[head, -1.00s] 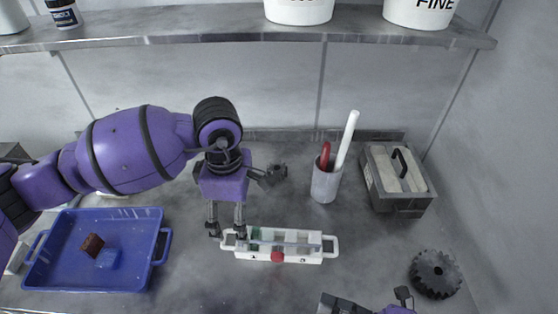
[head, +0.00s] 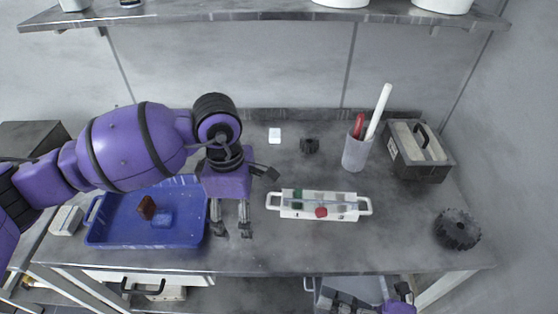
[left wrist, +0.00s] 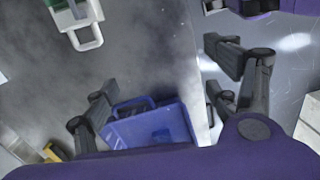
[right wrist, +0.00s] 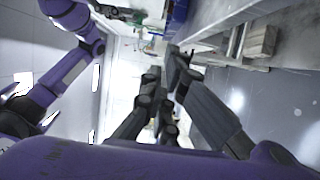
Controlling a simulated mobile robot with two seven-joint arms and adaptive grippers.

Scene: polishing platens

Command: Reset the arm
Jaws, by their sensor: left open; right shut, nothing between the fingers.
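My left gripper (head: 232,232) points down over the front of the table in the head view, open and empty. It is between the blue tray and the white rack, apart from the rack. In the left wrist view its fingers (left wrist: 160,85) are spread wide. My right gripper (head: 372,304) is at the bottom edge of the head view, in front of the table and partly cut off. In the right wrist view its fingers (right wrist: 178,68) are together with nothing between them.
The white rack (head: 290,213) with end handles and a red knob lies mid-table. The blue tray (head: 115,238) holds a brown block and a blue block. A grey cup (head: 355,152) with sticks, a grey box (head: 425,172) and a dark gear (head: 457,229) are at right.

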